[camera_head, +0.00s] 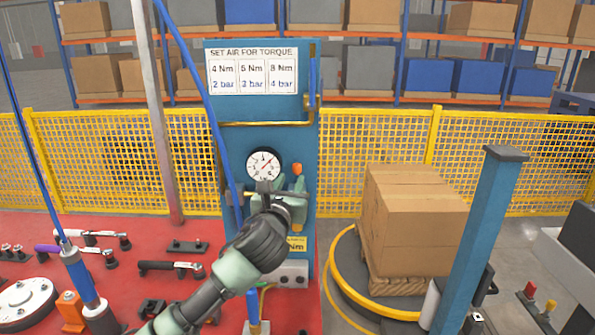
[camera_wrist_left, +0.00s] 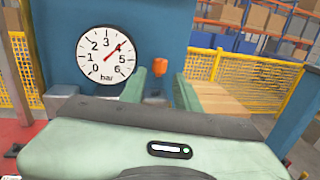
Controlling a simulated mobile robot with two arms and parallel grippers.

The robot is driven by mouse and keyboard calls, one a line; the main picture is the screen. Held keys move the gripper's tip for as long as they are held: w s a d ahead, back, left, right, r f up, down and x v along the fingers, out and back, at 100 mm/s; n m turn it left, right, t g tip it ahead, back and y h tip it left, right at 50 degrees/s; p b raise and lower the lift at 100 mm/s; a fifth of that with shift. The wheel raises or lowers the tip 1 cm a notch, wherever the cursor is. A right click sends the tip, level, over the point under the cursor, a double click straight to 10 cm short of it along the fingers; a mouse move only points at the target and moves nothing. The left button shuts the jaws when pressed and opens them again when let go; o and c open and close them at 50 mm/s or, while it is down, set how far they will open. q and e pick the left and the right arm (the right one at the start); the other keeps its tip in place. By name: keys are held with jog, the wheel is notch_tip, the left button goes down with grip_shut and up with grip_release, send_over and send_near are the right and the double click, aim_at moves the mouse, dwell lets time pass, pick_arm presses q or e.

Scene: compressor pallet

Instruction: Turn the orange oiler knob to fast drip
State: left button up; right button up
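The orange oiler knob (camera_head: 297,168) sits on the blue panel (camera_head: 270,138), just right of the round white gauge (camera_head: 263,165). In the left wrist view the knob (camera_wrist_left: 159,66) shows between and beyond the two green fingers of my left gripper (camera_wrist_left: 160,88). The fingers are apart, with a gap to the knob on both sides. In the head view my left gripper (camera_head: 290,184) is raised in front of the panel, fingertips just below the knob. The oiler body is hidden behind the gripper. My right gripper is not in view.
The gauge needle (camera_wrist_left: 114,52) points near 4 bar. A sign (camera_head: 252,72) lists torque and air values. A blue hose (camera_head: 210,100) hangs left of the gripper. Cartons (camera_head: 412,215) on a turntable and a blue post (camera_head: 485,230) stand to the right.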

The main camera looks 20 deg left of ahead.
aim_at(296, 169)
pick_arm(q)
jog(key=w, duration=0.2)
jog(key=w+p, duration=0.1)
jog(key=w, duration=0.4)
jog(key=shift+a, duration=0.4)
jog(key=shift+f, duration=0.1)
grip_shut()
